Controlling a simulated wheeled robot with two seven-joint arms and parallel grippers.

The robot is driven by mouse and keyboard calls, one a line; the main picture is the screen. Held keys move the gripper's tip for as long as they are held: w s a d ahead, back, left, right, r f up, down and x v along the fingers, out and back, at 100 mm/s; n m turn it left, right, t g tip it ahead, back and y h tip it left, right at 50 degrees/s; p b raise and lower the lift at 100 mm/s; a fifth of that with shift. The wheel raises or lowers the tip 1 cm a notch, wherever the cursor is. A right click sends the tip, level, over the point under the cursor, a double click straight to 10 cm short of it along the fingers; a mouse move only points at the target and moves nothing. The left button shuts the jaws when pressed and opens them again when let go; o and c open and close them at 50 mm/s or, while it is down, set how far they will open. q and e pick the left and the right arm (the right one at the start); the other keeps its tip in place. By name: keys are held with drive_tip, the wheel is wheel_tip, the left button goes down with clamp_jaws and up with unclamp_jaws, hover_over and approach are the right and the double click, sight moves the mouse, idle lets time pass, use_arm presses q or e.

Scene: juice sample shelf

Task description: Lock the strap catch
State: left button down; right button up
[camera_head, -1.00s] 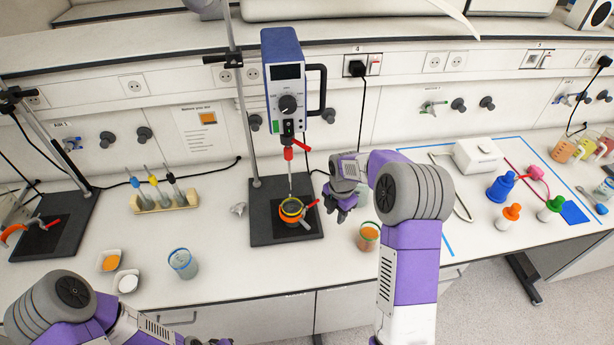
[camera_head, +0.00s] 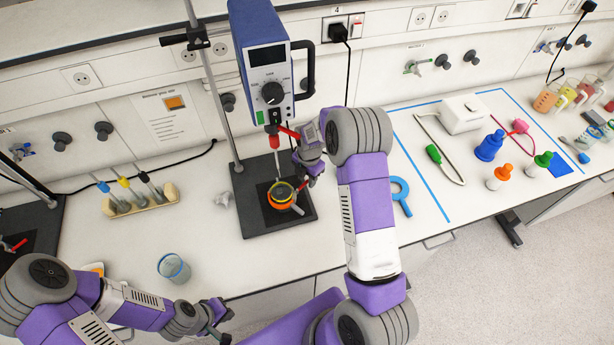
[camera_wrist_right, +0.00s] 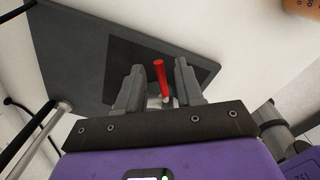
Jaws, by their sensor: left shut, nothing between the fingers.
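A small beaker with a yellow rim (camera_head: 282,191) stands on the dark stand plate (camera_head: 254,222), under the overhead stirrer (camera_head: 262,60). An orange strap (camera_head: 281,205) goes around it. A pale lever end (camera_head: 298,209) shows at the strap's right side. My right gripper (camera_head: 308,178) is just right of and above the beaker. In the right wrist view my right gripper (camera_wrist_right: 160,85) is open, with a red lever (camera_wrist_right: 160,76) between its fingers and gaps on both sides. I cannot tell whether the catch is locked. My left gripper (camera_head: 221,319) is shut and empty near the front edge.
The stand's rod (camera_head: 212,90) rises at left. A glass beaker (camera_head: 173,268) and a vial rack (camera_head: 141,201) stand left. The bench between beaker and rack is mostly clear.

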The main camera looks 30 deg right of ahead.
drive_tip(key=shift+f, duration=0.2)
drive_tip(key=shift+c, duration=0.5)
clamp_jaws()
drive_tip(key=shift+w, duration=0.1)
drive_tip(key=shift+w+n+b, duration=0.3)
drive_tip(key=shift+n+b, duration=0.35)
drive_tip(key=shift+n, duration=0.15)
drive_tip(key=n, duration=0.1)
drive_tip(key=n+b, duration=0.1)
drive_tip(key=shift+w+a+n, duration=0.3)
drive_tip(key=shift+w, duration=0.1)
drive_tip(key=n, duration=0.1)
drive_tip(key=w+a+n, duration=0.1)
drive_tip(key=n, duration=0.1)
drive_tip(key=shift+a+n, duration=0.1)
drive_tip(key=shift+n, duration=0.2)
drive_tip(key=shift+w+a+n, duration=0.2)
drive_tip(key=shift+a+n, duration=0.2)
drive_tip(key=shift+n, duration=0.65)
drive_tip(key=shift+w+a+n, duration=0.2)
drive_tip(key=shift+a+n, duration=0.15)
drive_tip(key=shift+n, duration=0.7)
